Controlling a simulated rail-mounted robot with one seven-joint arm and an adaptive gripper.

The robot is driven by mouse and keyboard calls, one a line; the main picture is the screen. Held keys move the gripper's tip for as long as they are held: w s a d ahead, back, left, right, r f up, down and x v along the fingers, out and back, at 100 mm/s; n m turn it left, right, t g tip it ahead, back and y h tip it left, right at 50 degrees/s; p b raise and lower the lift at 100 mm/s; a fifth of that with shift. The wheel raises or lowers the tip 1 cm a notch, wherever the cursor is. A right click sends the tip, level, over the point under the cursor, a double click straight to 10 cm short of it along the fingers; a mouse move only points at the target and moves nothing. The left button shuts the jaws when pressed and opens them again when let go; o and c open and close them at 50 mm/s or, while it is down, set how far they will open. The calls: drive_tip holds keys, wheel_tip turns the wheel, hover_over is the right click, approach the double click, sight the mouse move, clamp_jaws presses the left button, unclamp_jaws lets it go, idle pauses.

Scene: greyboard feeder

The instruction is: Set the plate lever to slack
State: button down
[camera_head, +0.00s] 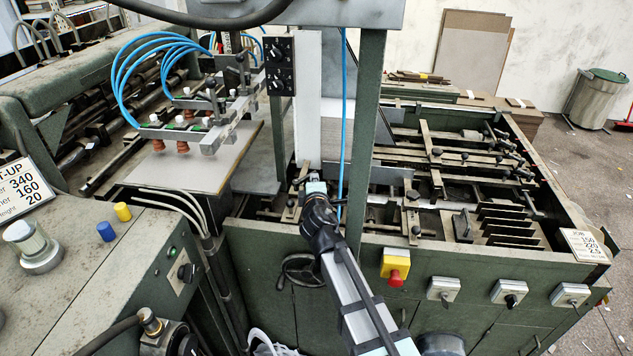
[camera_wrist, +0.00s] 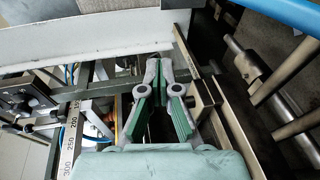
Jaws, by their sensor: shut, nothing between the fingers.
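I cannot single out the plate lever with certainty in either view. My gripper (camera_head: 316,187) is at the near edge of the feeder bed, just in front of the tall white upright panel. In the wrist view my gripper (camera_wrist: 158,68) shows its grey fingers and green pads above dark gaps in the frame. It is shut and holds nothing. My arm and gripper cover part of the machine behind them.
A green post (camera_head: 363,130) stands close to the right of my gripper. The white panel (camera_head: 307,95) rises behind it. A handwheel (camera_head: 303,270), a red stop button (camera_head: 395,278) and several switches are on the front. A numbered scale (camera_wrist: 68,140) lies at lower left in the wrist view.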

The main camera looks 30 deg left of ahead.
drive_tip(key=shift+b+x, duration=1.1)
drive_tip(key=shift+x, duration=0.5)
drive_tip(key=shift+w+a+r+b, duration=0.2)
drive_tip(key=shift+w+a+b, duration=0.05)
drive_tip(key=shift+a+b, duration=0.05)
drive_tip(key=shift+a, duration=0.15)
drive_tip(key=shift+r, duration=0.1)
drive_tip(key=v, duration=0.7)
drive_tip(key=shift+s, duration=0.15)
